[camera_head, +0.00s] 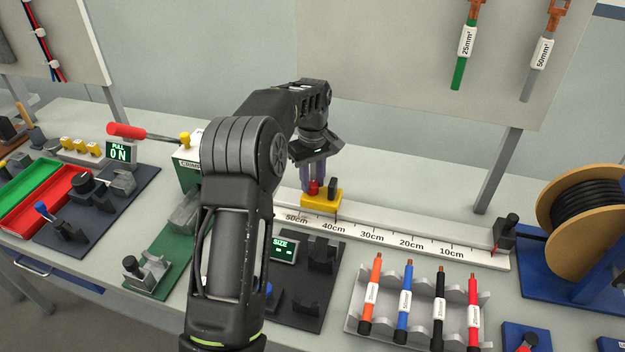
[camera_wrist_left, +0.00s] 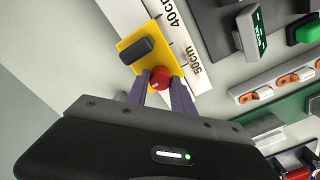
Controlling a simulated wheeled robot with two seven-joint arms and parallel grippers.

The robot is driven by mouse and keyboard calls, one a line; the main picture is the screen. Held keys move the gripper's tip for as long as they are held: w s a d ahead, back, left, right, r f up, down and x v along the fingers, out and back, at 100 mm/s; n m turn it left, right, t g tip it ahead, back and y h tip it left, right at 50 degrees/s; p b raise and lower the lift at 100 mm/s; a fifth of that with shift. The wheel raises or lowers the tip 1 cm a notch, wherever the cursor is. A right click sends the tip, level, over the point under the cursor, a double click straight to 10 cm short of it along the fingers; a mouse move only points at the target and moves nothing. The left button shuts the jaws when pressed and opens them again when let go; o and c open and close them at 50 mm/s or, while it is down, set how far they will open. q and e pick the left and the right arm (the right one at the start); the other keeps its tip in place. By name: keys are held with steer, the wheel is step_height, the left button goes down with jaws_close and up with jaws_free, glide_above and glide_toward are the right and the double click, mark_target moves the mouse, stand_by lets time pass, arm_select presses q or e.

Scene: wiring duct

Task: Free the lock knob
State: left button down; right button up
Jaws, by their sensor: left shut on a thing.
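The lock knob is a small red knob (camera_head: 314,187) on a yellow slider block (camera_head: 321,203) that sits on the white measuring rail (camera_head: 385,238), near the 40cm mark in the head view. A dark handle (camera_head: 332,185) stands on the block beside the knob. My left gripper (camera_head: 317,182) reaches down from above. In the left wrist view its two fingers (camera_wrist_left: 161,84) are shut on the red knob (camera_wrist_left: 160,78), one on each side; the yellow block (camera_wrist_left: 139,46) and dark handle (camera_wrist_left: 135,49) lie beyond. My right gripper is not in view.
A dark end stop (camera_head: 504,233) stands at the rail's right end, by a cable reel (camera_head: 590,212). A grey rack (camera_head: 415,310) with several coloured cables is in front. A green crimp station (camera_head: 188,172) and a red tray (camera_head: 52,200) are to the left.

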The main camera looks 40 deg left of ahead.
mark_target(312, 183)
arm_select(q)
steer(key=c, duration=1.1)
jaws_free()
steer(key=shift+r, duration=0.1)
step_height(312, 183, up, 8)
steer(key=shift+f, duration=0.15)
steer(key=shift+f, duration=0.1)
